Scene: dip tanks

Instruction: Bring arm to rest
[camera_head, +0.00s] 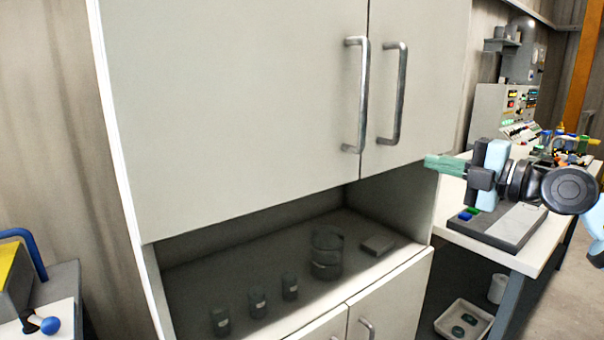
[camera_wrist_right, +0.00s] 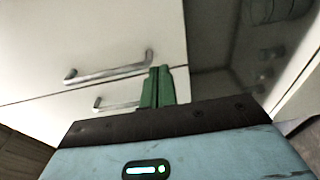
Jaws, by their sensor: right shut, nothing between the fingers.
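My right gripper (camera_head: 430,163) comes in from the right in the head view, with its green fingers pointing left, close to the right edge of the cabinet (camera_head: 240,100). In the right wrist view its green fingers (camera_wrist_right: 158,72) are together with nothing between them. They show in front of the cabinet's doors and handles. I cannot tell from these views whether the fingertips touch the cabinet. My left gripper is not in view.
The open shelf (camera_head: 195,275) holds several dark jars and a larger dark container (camera_head: 326,255). Two upper door handles (camera_head: 357,95) stick out. A workbench (camera_head: 530,255) with a dark device stands at right, with a white tray (camera_head: 463,325) beneath. A blue-handled object (camera_head: 25,250) is at far left.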

